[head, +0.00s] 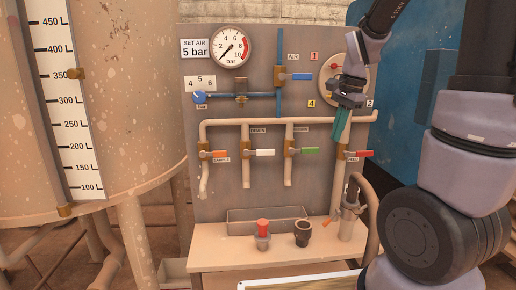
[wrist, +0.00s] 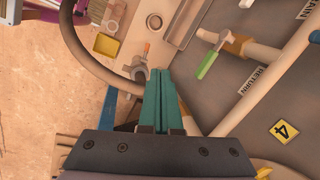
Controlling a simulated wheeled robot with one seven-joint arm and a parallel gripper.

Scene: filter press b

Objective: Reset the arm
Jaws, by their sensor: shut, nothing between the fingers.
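My gripper (head: 338,138) is in front of the right part of the valve panel, pointing down, with its teal fingers together and nothing between them. In the wrist view the closed fingers (wrist: 160,75) point toward the bench area. My arm comes in from the right and covers part of the selector dial (head: 333,68) and the right-hand pipe. I cannot tell whether the fingers touch the pipe behind them.
The panel (head: 225,180) carries a gauge (head: 229,47), a blue-handled air valve (head: 301,76) and valves with red, white and green (head: 311,151) handles. A red-topped fitting (head: 263,228) and a dark fitting (head: 302,233) stand on the bench. A tank (head: 120,120) stands left.

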